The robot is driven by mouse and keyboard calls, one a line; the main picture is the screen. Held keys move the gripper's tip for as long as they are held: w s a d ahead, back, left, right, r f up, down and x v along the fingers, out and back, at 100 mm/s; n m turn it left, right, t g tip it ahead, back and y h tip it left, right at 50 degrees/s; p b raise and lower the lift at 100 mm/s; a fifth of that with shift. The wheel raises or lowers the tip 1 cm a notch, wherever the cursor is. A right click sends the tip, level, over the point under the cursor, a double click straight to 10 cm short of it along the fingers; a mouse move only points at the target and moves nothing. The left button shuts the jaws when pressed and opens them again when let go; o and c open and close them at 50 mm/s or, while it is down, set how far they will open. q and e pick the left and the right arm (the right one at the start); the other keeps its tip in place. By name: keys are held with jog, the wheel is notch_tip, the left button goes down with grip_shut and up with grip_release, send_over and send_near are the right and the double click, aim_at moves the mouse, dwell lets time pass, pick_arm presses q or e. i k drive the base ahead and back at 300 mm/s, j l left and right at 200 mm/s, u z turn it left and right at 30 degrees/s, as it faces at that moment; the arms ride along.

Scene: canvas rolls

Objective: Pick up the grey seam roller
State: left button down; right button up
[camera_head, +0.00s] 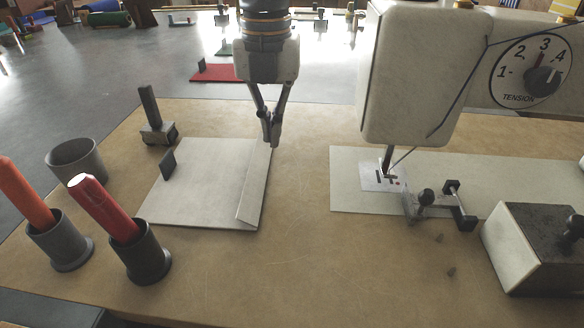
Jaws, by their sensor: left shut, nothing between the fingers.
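The grey seam roller (154,118) appears to be the piece with an upright dark handle and a small wide foot, standing on the tan worktable (300,270) at the left, just behind a pale canvas panel (195,185). My left gripper (272,142) points down over the folded right edge of the panel, to the right of the roller and apart from it. Its fingers are shut and empty. I cannot tell whether the fingertips touch the fold. My right gripper is out of view.
A small dark upright tab (167,162) stands on the panel. Dark cups hold an orange stick (25,190) and a red stick (105,208); another cup (77,160) looks empty. A sewing machine (425,75) and a pale block (535,250) occupy the right.

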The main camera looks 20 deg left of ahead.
aim_at(155, 131)
jog(key=k+l, duration=0.3)
jog(key=k, duration=0.15)
jog(key=k+l, duration=0.35)
jog(key=k, duration=0.1)
